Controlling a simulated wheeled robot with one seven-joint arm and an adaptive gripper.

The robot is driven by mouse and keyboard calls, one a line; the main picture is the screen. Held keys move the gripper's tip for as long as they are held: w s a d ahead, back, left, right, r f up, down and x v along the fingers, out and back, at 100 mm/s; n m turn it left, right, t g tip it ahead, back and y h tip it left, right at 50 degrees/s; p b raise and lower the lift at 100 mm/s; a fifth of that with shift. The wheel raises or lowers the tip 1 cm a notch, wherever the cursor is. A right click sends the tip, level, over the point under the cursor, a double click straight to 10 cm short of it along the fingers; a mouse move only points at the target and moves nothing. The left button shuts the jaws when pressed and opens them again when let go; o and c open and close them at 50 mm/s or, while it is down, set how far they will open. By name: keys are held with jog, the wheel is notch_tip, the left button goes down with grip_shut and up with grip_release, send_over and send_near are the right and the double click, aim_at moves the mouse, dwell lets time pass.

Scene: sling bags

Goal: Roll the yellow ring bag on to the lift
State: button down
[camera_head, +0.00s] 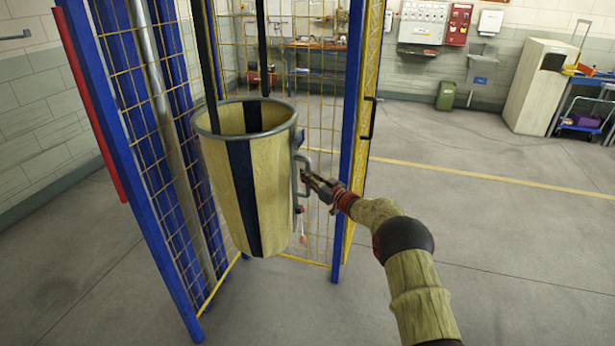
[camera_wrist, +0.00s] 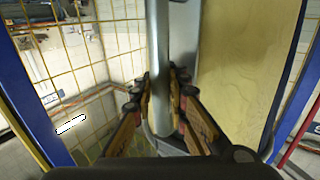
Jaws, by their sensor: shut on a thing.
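The yellow ring bag (camera_head: 217,178) has a grey metal ring at its mouth and dark blue stripes. It hangs from dark straps in front of the mesh cage, clear of the floor. My gripper (camera_head: 308,184) reaches from the right and is shut on the grey handle (camera_head: 295,172) on the bag's right side. In the wrist view, the fingers (camera_wrist: 163,88) close around the upright handle bar (camera_wrist: 158,50), with the bag's yellow side (camera_wrist: 240,75) to the right. The blue-framed cage with yellow mesh (camera_head: 165,150) may be the lift; I cannot tell.
The cage has blue posts (camera_head: 350,120) and a yellow mesh door with a black handle (camera_head: 370,118). A red bar (camera_head: 88,105) stands at left. A green bin (camera_head: 446,96) and pale cabinet (camera_head: 538,85) are at the back. The grey floor at right is free.

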jog(key=shift+w+d+r, duration=0.3)
jog(key=shift+d+r, duration=0.15)
jog(key=shift+d, duration=0.05)
jog(key=c, duration=2)
grip_release()
jog(key=shift+w+d+f, duration=0.2)
jog(key=shift+w, duration=0.05)
jog(key=shift+c, duration=0.2)
jog(key=shift+o, duration=1.4)
jog(key=shift+f, duration=0.1)
jog(key=shift+s, duration=0.1)
jog(key=shift+s+a+f, duration=0.15)
jog(key=v, duration=1.2)
jog(key=shift+a, duration=0.1)
